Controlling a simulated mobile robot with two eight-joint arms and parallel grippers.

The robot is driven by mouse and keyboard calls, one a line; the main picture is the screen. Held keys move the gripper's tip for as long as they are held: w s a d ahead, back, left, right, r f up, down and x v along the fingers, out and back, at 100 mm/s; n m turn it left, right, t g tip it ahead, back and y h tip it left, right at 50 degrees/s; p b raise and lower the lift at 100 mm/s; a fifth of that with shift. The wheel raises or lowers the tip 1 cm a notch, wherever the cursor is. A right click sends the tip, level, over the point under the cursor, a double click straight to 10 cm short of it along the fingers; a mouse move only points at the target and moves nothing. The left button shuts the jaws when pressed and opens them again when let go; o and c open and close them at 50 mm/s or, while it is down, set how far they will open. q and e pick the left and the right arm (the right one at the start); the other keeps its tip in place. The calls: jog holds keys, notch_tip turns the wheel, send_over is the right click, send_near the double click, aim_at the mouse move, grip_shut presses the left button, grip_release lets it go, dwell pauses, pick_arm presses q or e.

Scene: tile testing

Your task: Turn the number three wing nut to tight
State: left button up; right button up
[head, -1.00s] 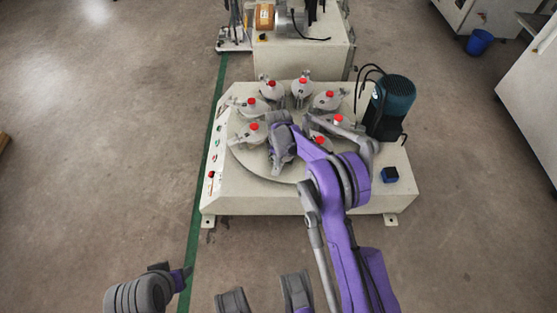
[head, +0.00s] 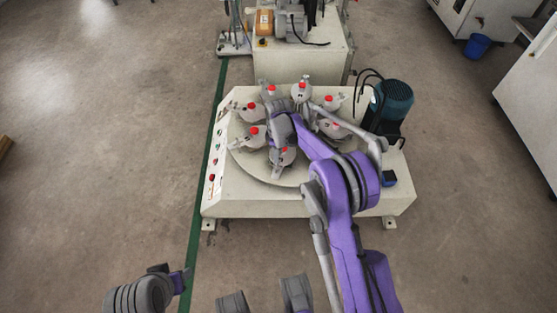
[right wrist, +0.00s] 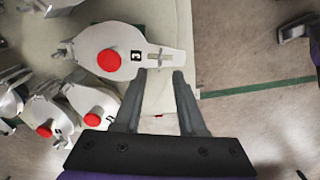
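In the right wrist view, a round white clamp unit (right wrist: 90,40) carries a red knob (right wrist: 109,60) and a label with the number 3 (right wrist: 136,56). The wing nut (right wrist: 165,60) seems to be at its narrow outer end; its exact angle is hard to tell. My right gripper (right wrist: 160,74) is open and empty, its two fingertips just short of that narrow end, one toward each side. In the head view my right arm reaches over the machine and its fingertips are not clear. My left gripper (head: 175,277) is low at left, away from the machine, its opening unclear.
The units stand in a ring on a round plate of a cream machine (head: 240,205). A neighbouring unit numbered 2 (right wrist: 45,110) is close to my right gripper. A dark green motor (head: 390,105) stands at the machine's right. Floor in front is clear.

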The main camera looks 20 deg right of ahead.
jog(key=shift+r+p, duration=0.3)
jog(key=shift+r, duration=1.8)
